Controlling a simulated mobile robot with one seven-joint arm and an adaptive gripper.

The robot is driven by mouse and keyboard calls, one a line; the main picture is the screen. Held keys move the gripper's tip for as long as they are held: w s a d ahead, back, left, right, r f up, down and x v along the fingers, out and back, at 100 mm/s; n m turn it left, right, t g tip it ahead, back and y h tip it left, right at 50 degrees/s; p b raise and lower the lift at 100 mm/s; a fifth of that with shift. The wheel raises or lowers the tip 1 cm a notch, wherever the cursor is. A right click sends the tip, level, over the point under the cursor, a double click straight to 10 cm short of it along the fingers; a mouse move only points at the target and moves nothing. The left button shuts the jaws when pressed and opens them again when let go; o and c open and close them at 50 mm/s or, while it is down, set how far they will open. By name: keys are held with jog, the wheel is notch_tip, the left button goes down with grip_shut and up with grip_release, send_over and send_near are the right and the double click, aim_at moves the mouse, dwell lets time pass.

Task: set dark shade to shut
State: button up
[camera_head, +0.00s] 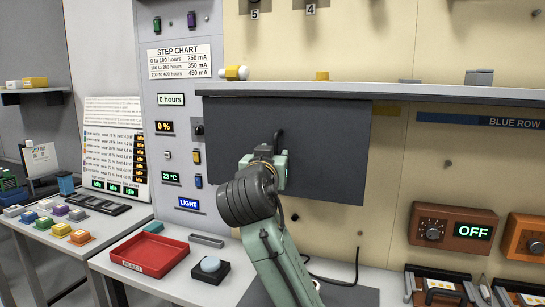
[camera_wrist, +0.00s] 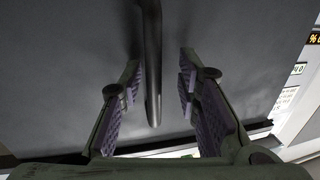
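The dark shade (camera_head: 325,150) is a flat dark grey panel under the wall shelf. My arm hides part of its lower left. A slim dark vertical handle (camera_head: 278,140) stands out from its face, and it also shows in the wrist view (camera_wrist: 152,75). My gripper (camera_head: 278,165) is in front of the panel at the handle; its fingertips are hard to make out in the head view. In the wrist view my gripper (camera_wrist: 158,75) is open, with one finger on each side of the handle and a gap visible on both sides.
A shelf (camera_head: 430,93) runs above the shade. A panel with displays and switches (camera_head: 180,130) stands to its left. A brown box reading OFF (camera_head: 453,228) is at right.

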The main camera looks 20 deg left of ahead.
jog(key=v, duration=1.2)
